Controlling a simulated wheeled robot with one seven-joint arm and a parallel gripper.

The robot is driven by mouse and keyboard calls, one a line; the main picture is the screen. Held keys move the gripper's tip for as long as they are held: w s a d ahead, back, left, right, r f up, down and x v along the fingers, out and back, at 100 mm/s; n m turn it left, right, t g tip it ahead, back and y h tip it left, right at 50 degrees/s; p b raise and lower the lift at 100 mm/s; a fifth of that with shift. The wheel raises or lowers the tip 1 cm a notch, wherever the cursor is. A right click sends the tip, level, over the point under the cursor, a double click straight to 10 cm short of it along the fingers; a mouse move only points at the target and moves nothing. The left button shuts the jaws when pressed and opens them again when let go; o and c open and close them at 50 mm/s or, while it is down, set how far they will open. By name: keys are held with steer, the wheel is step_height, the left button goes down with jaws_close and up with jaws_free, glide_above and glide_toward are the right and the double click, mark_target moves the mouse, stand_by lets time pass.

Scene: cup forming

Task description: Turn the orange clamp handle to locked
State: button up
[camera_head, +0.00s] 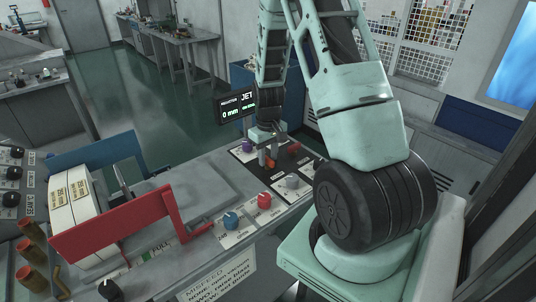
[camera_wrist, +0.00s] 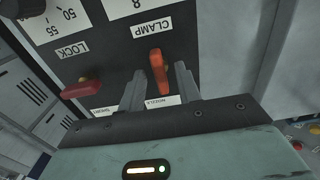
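The orange clamp handle (camera_wrist: 157,70) stands out from a dark panel below the CLAMP label (camera_wrist: 153,28) in the wrist view. My gripper (camera_wrist: 160,76) is open, with one finger on each side of the handle. Small gaps seem to show between handle and fingers. The handle's lower end is near the NOZZLE label (camera_wrist: 162,101). In the head view my gripper (camera_head: 268,154) points down at the far end of the control panel; it largely hides the handle there.
A red lever (camera_wrist: 82,88) sits by the LOCK label in the wrist view. Blue (camera_head: 231,220) and red (camera_head: 264,200) knobs stand on the panel's near part. A large red lever (camera_head: 112,225) is at the left. A small display (camera_head: 237,107) stands behind my gripper.

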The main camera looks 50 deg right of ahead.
jaws_close()
steer(key=shift+m, duration=0.3)
steer(key=m, duration=0.8)
steer(key=shift+m, duration=0.4)
steer(key=m, duration=0.4)
steer(key=shift+r+m, duration=0.1)
steer(key=shift+m, duration=0.2)
steer(key=shift+m+p, duration=0.75)
steer(key=shift+m, duration=1.25)
